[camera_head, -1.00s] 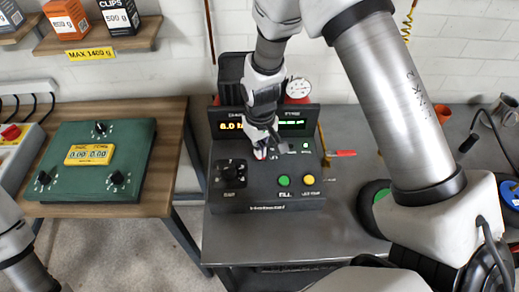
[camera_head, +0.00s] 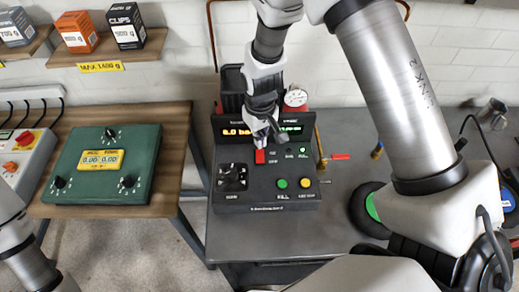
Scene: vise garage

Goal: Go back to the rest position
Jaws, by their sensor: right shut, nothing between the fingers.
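My right gripper (camera_head: 264,139) is shut and empty. It points down over the black control panel (camera_head: 266,203), just above and behind a red switch (camera_head: 260,157). I cannot tell whether the fingertips touch the panel.
The panel stands on a grey metal table (camera_head: 345,200). A green box with dials (camera_head: 105,165) sits on a wooden table (camera_head: 176,150) at the left. A red-handled tool (camera_head: 340,157) lies right of the panel. A shelf (camera_head: 110,50) with boxes is on the wall.

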